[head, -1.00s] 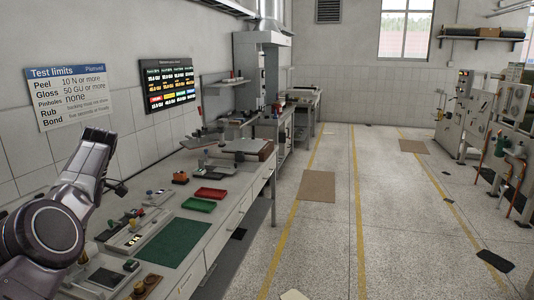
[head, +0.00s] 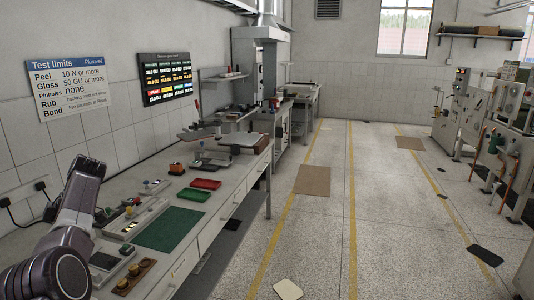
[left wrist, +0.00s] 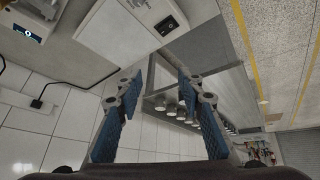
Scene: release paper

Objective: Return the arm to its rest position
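My left arm (head: 75,205) rises at the left edge of the head view, bent, over the near end of the workbench (head: 202,240). Its gripper is hard to make out there, largely hidden behind the arm. In the left wrist view my left gripper (left wrist: 159,82) has its two blue-padded fingers well apart, with nothing between them. Tiled wall and the underside of equipment show beyond the fingers. My right gripper is in neither view.
The bench holds a green mat (head: 168,229), a green tray (head: 193,195), a red tray (head: 206,184) and a wooden block with knobs (head: 134,277). Wall sockets with cables (head: 41,187) are near the arm.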

